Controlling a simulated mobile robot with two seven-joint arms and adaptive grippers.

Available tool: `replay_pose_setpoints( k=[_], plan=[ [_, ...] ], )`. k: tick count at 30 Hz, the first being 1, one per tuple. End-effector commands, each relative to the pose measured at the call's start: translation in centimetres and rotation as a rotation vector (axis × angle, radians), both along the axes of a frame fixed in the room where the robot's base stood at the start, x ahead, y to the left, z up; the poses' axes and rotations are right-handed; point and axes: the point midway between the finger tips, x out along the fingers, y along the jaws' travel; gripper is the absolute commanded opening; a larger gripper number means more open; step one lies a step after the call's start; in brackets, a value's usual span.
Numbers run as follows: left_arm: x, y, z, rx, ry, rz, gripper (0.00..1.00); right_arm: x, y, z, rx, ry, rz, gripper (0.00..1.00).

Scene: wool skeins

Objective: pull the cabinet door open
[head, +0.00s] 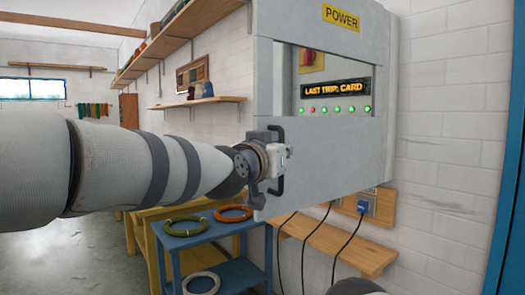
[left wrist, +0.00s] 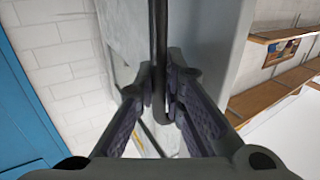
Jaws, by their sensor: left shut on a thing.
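The grey cabinet (head: 345,150) marked POWER hangs on the white brick wall in the head view. Its door (head: 330,185) has a window showing a lit sign and several small lights. I cannot tell whether the door stands slightly ajar. A dark upright handle (head: 279,187) is at the door's left edge. My left gripper (head: 277,160) is shut on the handle, hiding its middle. In the left wrist view the handle (left wrist: 159,60) runs between the two dark fingers (left wrist: 164,108).
A blue cart (head: 205,245) with coloured rings stands below left of the cabinet. A wooden shelf (head: 335,243) with dark cables is under it. A wall shelf (head: 195,102) is at the left. Open floor (head: 85,255) lies further left.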

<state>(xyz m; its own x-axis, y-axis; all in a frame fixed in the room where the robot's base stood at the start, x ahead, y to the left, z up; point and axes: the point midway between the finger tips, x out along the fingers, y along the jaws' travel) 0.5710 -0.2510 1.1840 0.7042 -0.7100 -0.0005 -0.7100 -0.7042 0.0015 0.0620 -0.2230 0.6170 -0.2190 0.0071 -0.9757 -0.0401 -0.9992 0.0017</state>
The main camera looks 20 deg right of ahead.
Motion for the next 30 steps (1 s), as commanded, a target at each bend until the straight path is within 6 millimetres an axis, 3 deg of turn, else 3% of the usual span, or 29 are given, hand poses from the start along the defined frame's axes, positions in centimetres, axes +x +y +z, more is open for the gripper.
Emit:
replay_pose_setpoints(
  k=[8,9,12,23,30],
  plan=[
    [0.0,0.0,0.0,0.001,-0.002,0.0,0.0,0.0,0.0,0.0,0.0,0.0,0.0,0.4],
    [0.0,0.0,0.0,0.0,-0.003,0.0,0.12,0.0,0.0,0.0,0.0,0.0,0.0,0.4],
    [0.0,0.0,0.0,0.001,-0.002,0.0,0.31,0.0,0.0,0.0,0.0,0.0,0.0,0.4],
    [-0.2,0.3,0.0,0.001,-0.001,0.0,0.31,0.0,0.0,0.0,0.0,0.0,0.0,0.4],
    [-3.3,3.4,0.1,0.001,0.0,0.0,0.31,0.0,0.0,0.0,0.0,0.0,0.0,0.4]
  ],
)
